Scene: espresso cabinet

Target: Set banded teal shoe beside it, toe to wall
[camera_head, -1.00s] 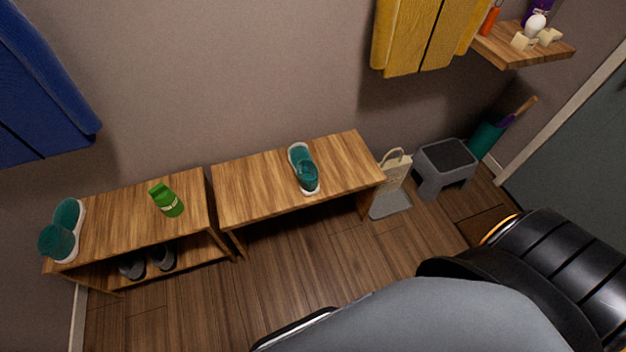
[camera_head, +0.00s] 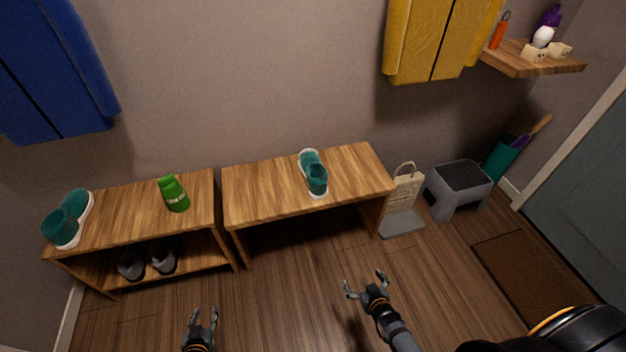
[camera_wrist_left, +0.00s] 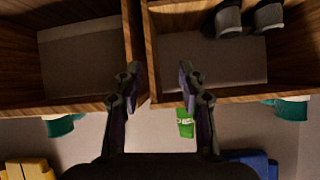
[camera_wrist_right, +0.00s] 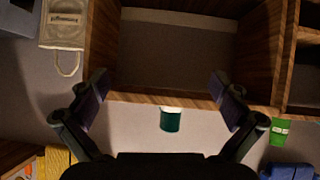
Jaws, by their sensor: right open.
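One teal shoe (camera_head: 314,176) with a white sole stands on the right bench (camera_head: 245,195), its opening towards the room and its toe towards the wall. Another teal shoe (camera_head: 64,222) with a white sole stands at the left end of the left bench (camera_head: 130,215). I cannot make out a band on either. My left gripper (camera_head: 203,316) is partly open and empty, low in front of the left bench. My right gripper (camera_head: 366,282) is wide open and empty, in front of the right bench. Neither touches a shoe.
A green container (camera_head: 174,195) with a pale band stands on the left bench. Grey shoes (camera_head: 163,258) sit on its lower shelf. A tote bag (camera_head: 402,198) and grey stool (camera_head: 459,188) stand right of the right bench. The right bench top is bare on both sides of its shoe.

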